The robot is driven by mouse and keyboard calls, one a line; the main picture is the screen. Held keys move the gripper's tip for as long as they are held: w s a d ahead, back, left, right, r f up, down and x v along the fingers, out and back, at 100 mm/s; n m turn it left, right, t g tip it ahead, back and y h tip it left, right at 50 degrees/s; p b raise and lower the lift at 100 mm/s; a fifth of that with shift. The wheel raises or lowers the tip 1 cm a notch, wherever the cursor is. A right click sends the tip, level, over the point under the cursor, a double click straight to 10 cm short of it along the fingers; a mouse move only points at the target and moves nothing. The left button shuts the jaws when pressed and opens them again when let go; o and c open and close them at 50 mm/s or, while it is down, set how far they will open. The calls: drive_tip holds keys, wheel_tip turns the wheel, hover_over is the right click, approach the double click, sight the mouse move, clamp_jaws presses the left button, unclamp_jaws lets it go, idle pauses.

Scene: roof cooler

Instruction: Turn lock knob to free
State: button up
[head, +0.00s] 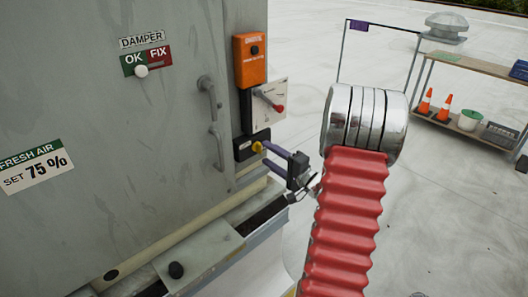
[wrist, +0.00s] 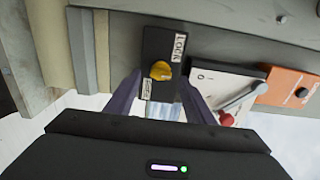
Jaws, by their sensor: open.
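The yellow lock knob (head: 257,147) sits on a black plate (head: 243,149) at the right edge of the grey cabinet. In the wrist view the knob (wrist: 160,71) is near the middle of the black plate (wrist: 158,42), with a "LOCK" label at its upper right and a small white label, hard to read, at its lower left. I cannot tell for sure which label the knob points to. My gripper (head: 272,149) is open just in front of the knob. In the wrist view its dark purple fingers (wrist: 160,83) lie either side of the knob, with gaps.
Above the plate are a white switch panel with a red-tipped lever (head: 270,101) and an orange box (head: 249,60). In the wrist view the lever (wrist: 245,98) is close to the right finger. A ledge (head: 200,250) runs below. Cabinet handles (head: 212,110) stand to the left.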

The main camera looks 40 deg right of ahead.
sight(262, 150)
drive_tip(key=shift+w, duration=1.7)
drive_tip(key=shift+c, duration=0.5)
drive_tip(key=c, duration=0.9)
